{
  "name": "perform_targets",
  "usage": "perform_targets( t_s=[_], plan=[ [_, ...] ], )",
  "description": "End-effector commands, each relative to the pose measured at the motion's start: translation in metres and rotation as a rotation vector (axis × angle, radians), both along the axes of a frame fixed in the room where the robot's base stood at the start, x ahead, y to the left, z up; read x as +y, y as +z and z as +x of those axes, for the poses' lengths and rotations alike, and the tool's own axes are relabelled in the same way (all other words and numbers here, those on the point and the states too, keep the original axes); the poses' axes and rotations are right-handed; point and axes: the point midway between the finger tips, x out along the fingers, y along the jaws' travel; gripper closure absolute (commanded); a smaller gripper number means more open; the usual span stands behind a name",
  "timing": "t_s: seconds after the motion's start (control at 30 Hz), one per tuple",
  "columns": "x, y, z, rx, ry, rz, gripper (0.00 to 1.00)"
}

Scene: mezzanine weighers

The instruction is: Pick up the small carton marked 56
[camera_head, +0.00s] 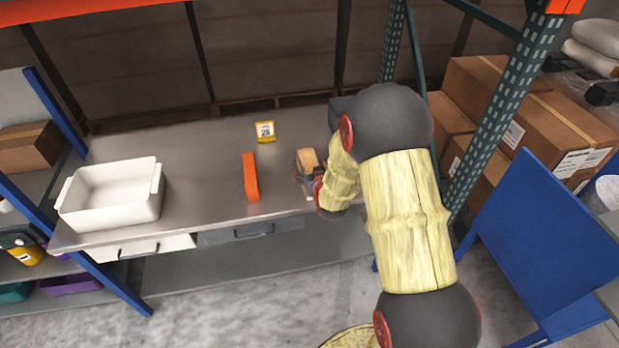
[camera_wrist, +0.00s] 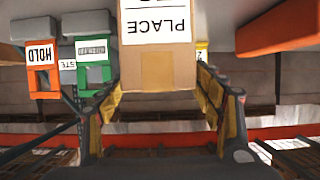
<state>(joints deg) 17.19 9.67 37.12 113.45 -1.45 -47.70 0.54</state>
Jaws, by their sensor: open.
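A small brown carton (camera_wrist: 157,60) is large at the top middle of the wrist view, between the two fingers of my gripper (camera_wrist: 160,84). Its white label shows the word PLACE upside down; a line beyond it is cut off, and I cannot read a 56. In the head view a brown carton (camera_head: 308,157) stands on the grey table, at my gripper (camera_head: 307,174), partly hidden by it. The gripper is open, with its fingers on either side of the carton; I cannot tell whether they touch it.
On the table (camera_head: 205,150) are an orange block (camera_head: 250,177), a yellow piece marked 28 (camera_head: 265,131) and a white bin (camera_head: 110,192). The wrist view shows an orange HOLD holder (camera_wrist: 41,68) and a green holder (camera_wrist: 95,62). A rack post (camera_head: 500,105) stands right.

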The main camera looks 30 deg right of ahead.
Motion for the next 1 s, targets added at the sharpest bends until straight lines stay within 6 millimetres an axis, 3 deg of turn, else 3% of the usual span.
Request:
perform_targets(
  t_s=[0.13,0.43,1.0],
  plan=[
    [-0.005,-0.007,0.016,-0.002,0.000,-0.001,0.33],
    [-0.006,-0.008,0.019,0.000,0.000,0.000,0.33],
    [-0.006,-0.008,0.019,-0.001,0.000,0.000,0.66]
  ],
)
